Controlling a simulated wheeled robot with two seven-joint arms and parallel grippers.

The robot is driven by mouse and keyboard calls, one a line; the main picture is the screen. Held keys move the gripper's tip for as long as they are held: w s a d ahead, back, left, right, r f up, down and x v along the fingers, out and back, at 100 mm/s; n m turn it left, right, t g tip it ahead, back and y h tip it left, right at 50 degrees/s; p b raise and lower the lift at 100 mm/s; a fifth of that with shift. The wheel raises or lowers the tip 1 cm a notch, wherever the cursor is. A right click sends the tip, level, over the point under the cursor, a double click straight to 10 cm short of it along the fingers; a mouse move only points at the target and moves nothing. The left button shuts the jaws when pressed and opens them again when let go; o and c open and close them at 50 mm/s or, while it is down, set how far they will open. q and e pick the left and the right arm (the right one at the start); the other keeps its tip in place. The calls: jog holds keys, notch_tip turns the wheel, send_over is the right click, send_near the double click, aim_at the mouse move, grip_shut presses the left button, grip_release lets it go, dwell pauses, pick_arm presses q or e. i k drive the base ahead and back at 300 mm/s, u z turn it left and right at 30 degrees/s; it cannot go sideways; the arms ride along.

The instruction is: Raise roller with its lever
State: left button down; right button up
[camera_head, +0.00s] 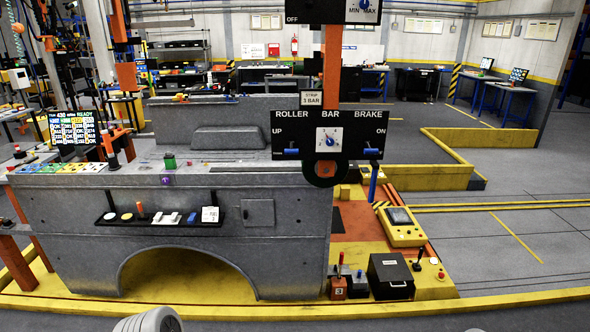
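A black control panel (345,134) hangs on an orange post in the middle of the view. Its left section is labelled ROLLER, with UP below it and a blue lever (286,152) under that. A dial (328,138) marked BAR is in the middle, and a second blue lever (373,151) is under BRAKE ON. A dark round part (325,172), perhaps the roller, shows below the panel. Neither gripper's fingers are in view; only grey rounded parts, probably of my arms, show at the bottom edge.
A grey vehicle-side body (70,225) with a wheel arch stands left and centre, with a narrow black shelf (160,222) of small items. A yellow device (401,226), a black box (390,276) and small levers stand at the right. Floor farther right is open beyond yellow kerbs.

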aim_at(286, 151)
jog(key=z, duration=0.85)
jog(key=i, duration=1.6)
jog(key=u, duration=0.35)
